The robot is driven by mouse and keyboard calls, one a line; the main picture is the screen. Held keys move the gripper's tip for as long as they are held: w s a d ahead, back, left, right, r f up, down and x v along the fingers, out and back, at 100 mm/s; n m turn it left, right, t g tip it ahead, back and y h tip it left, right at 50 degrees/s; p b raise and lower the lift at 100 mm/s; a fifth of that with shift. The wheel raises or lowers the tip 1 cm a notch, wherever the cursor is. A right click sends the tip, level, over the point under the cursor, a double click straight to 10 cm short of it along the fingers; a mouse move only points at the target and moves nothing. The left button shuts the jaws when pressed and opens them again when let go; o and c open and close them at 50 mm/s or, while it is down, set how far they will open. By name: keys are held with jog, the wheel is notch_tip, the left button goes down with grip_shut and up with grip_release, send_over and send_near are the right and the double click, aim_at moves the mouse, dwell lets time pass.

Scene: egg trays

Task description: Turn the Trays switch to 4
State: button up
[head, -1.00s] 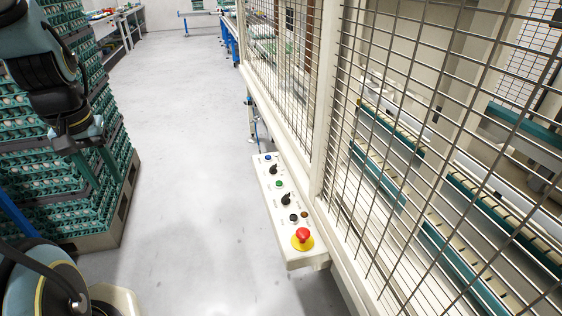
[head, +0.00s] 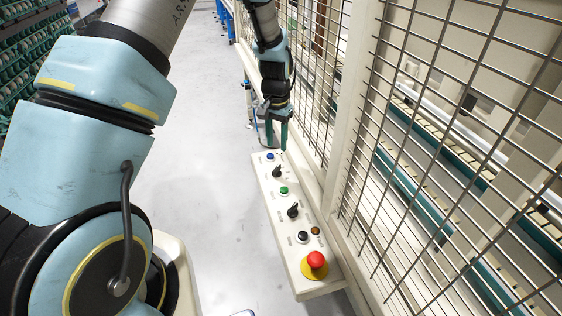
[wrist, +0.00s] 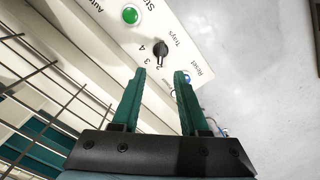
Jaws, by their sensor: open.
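The Trays switch (head: 277,172) is a black rotary knob near the far end of the pale control panel (head: 305,285). My gripper (head: 277,147) has two green fingers and is over the far end of the panel. In the wrist view my gripper (wrist: 161,73) is open and empty, with the knob just beyond the gap between the fingertips. No contact shows.
A blue Reset button (head: 270,156) and a green button (head: 284,190) flank the switch. A second black knob (head: 293,211), a black button (head: 303,237) and a red emergency stop (head: 316,260) sit nearer. A wire mesh fence (head: 400,130) runs along the right.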

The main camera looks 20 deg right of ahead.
aim_at(277, 168)
notch_tip(277, 168, down, 10)
jog(key=shift+a+r+p, duration=0.1)
jog(key=shift+r+p, duration=0.05)
jog(key=shift+p, duration=1.05)
jog(key=shift+c, duration=0.3)
grip_shut()
